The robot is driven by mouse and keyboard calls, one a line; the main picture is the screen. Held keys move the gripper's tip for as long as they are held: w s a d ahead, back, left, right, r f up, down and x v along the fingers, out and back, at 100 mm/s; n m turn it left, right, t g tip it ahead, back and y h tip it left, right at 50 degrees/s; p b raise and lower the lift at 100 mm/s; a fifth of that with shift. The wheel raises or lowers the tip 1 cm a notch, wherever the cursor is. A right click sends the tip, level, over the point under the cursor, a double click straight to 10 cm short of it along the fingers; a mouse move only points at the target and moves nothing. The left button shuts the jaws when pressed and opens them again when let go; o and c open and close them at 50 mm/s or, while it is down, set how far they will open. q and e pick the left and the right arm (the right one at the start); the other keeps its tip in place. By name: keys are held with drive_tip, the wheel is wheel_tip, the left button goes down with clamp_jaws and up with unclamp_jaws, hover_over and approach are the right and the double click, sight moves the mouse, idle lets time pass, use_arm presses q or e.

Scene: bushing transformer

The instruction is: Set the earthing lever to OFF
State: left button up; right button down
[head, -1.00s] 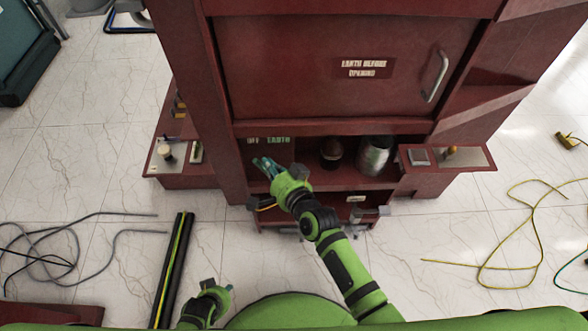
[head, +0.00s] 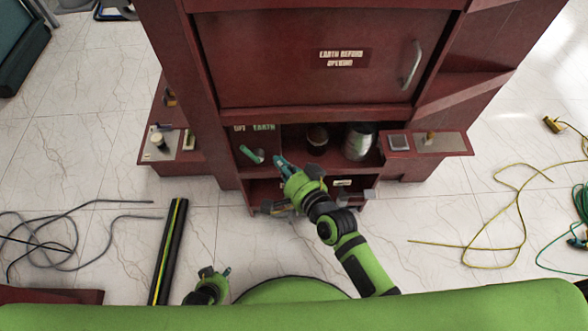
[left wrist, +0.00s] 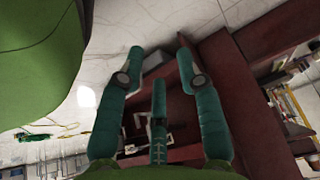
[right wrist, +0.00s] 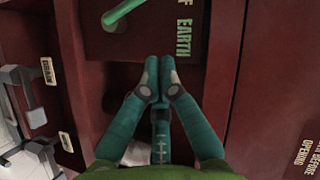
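The earthing lever (head: 252,155) is a small green bar on a dark red panel (head: 256,140) marked OFF at left and EARTH at right. It lies slanted below the OFF side; it also shows at the top of the right wrist view (right wrist: 124,11), partly cut off. My right gripper (head: 280,161) is just right of the lever, apart from it. In the right wrist view its fingertips (right wrist: 159,66) are together with nothing between them. My left gripper (head: 226,272) is low, near my body, away from the cabinet. In the left wrist view its fingers (left wrist: 160,58) are spread and empty.
A dark round part (head: 317,139) and a metal cylinder (head: 358,141) stand in the open bay right of my right gripper. Side ledges (head: 430,143) flank the cabinet. A closed door (head: 300,75) with a handle is above. Cables (head: 500,240) lie on the floor.

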use_arm(q)
drive_tip(key=shift+s+a, duration=0.1)
drive_tip(key=shift+s, duration=0.45)
use_arm(e)
drive_tip(key=v, duration=0.4)
drive_tip(key=shift+w, duration=0.1)
